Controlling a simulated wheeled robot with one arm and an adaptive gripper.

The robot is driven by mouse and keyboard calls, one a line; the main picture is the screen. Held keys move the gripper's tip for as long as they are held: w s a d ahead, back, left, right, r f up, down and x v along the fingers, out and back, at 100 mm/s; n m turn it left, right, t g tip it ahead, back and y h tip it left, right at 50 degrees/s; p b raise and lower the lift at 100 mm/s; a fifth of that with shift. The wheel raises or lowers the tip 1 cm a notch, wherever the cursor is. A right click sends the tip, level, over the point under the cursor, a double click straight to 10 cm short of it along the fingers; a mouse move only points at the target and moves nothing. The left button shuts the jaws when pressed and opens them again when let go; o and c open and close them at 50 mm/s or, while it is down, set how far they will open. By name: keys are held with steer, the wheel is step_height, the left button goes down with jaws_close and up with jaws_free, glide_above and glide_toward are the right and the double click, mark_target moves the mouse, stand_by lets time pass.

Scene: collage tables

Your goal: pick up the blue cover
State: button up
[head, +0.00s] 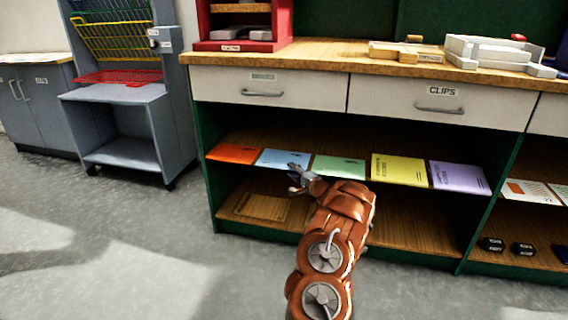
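The blue cover (281,159) lies flat on the upper open shelf under the drawers, second from the left in a row of coloured covers. My gripper (296,178) is in front of the blue cover's front edge, at about shelf height, and overlaps its lower right part in the head view. The gripper is small and partly turned away, so its finger opening is unclear. Whether it touches the cover cannot be told.
An orange cover (233,153) lies left of the blue one; green (340,168), yellow (399,170) and purple (459,177) covers lie to the right. The shelf edge runs below them. Drawers (268,89) hang above. Open floor (130,240) lies at left.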

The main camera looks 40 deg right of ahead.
steer(key=shift+w, duration=0.35)
steer(key=shift+c, duration=0.3)
jaws_close()
